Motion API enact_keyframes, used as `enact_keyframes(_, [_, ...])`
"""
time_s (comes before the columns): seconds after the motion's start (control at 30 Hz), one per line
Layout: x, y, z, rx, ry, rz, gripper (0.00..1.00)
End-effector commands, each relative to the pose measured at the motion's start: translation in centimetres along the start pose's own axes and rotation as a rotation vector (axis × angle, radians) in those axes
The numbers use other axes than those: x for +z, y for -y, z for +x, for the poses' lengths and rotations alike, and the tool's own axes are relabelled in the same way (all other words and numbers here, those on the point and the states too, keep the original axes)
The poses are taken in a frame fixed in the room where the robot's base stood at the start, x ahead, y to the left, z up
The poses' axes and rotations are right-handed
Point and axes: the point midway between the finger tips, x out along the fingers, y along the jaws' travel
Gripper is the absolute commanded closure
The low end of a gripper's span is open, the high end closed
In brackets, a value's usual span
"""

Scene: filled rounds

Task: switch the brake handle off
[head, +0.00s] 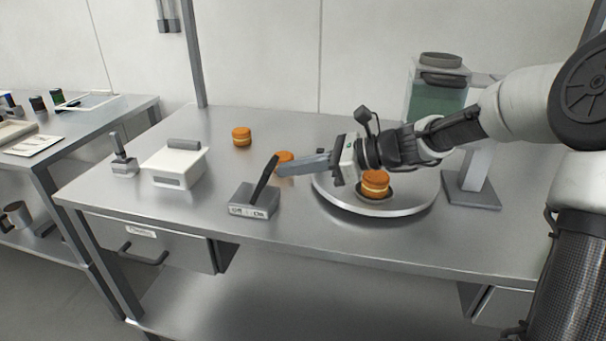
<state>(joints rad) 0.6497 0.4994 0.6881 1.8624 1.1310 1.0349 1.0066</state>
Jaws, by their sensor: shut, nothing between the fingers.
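A grey switch base (252,204) stands near the front of the steel table, its front labelled "Off" on the left and "On" on the right. Its black handle (265,179) rises from the base and leans to the right, towards the "On" side. My gripper (280,170) comes in from the right, its shut, empty fingers pointing left. The fingertips are just right of the upper handle; I cannot tell whether they touch it. A smaller grey lever (119,148) stands upright on its own base at the table's left; I cannot read a label on it.
A round plate (408,211) with a filled orange round (375,183) on it lies beneath my gripper. Other orange rounds lie behind the handle (284,157) and farther back (241,136). A white box (174,165) stands left.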

Motion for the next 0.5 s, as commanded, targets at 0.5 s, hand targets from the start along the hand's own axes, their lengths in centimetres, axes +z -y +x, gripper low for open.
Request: enact_keyframes(0.5, [0.90, -0.02, 0.02, 0.001, -0.027, 0.000, 1.00])
